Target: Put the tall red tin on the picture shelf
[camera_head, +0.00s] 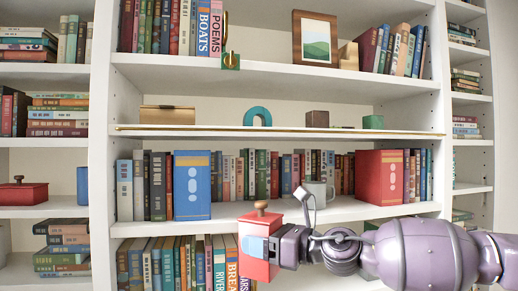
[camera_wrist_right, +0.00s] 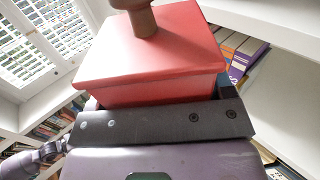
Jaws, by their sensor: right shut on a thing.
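The tall red tin (camera_head: 262,225) has a square lid with a brown wooden knob and hangs in front of the lower bookcase shelves. My right gripper (camera_head: 260,248) is shut on it; the tin looks upright. In the right wrist view the tin (camera_wrist_right: 150,70) fills the space just beyond the dark gripper edge (camera_wrist_right: 160,122). The picture shelf (camera_head: 270,72) is the upper board bearing a framed green landscape picture (camera_head: 315,38). It is well above the tin. My left gripper is not in the head view.
The picture shelf has books at both ends, a small green-based brass object (camera_head: 231,60) and a tan block (camera_head: 348,56); bare board lies between the brass object and picture. A brass-railed shelf (camera_head: 280,132) lies below. A mug (camera_head: 318,192) stands close behind my gripper.

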